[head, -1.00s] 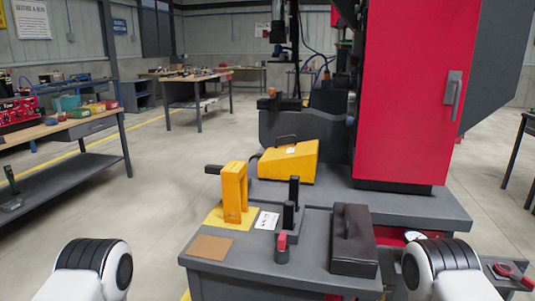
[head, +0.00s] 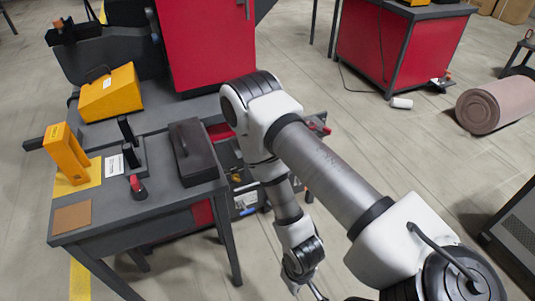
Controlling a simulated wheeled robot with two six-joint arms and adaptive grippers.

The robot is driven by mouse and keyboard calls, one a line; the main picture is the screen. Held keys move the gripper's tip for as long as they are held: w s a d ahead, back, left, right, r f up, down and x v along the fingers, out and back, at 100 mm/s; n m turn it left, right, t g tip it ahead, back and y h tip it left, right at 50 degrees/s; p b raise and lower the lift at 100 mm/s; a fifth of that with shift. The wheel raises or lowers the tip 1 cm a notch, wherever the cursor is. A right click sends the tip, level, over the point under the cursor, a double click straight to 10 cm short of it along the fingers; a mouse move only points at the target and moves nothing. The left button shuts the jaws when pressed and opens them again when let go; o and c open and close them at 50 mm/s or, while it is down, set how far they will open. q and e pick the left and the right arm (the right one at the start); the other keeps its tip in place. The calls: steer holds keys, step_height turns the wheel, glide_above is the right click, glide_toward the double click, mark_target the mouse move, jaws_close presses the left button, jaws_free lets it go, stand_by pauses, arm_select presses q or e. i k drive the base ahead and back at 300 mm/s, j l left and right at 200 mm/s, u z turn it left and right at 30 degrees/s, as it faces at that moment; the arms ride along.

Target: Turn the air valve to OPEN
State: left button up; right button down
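A small red handle (head: 318,125) shows on a dark bracket just right of the grey bench, partly behind my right arm. It may be the air valve, but its setting is too small to read. A red-topped lever (head: 136,185) stands on the bench's front part; I cannot tell whether it is a valve. My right arm reaches across the head view from the lower right, bends beside the bench and hangs down to its wrist near the bottom edge. My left gripper is outside the view.
The grey bench (head: 170,212) carries a dark lidded box (head: 197,150), a yellow frame (head: 66,152) and a yellow wedge-shaped box (head: 110,93). A red cabinet (head: 207,40) stands behind.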

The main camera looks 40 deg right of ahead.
mark_target(236, 179)
steer(key=z, duration=1.25)
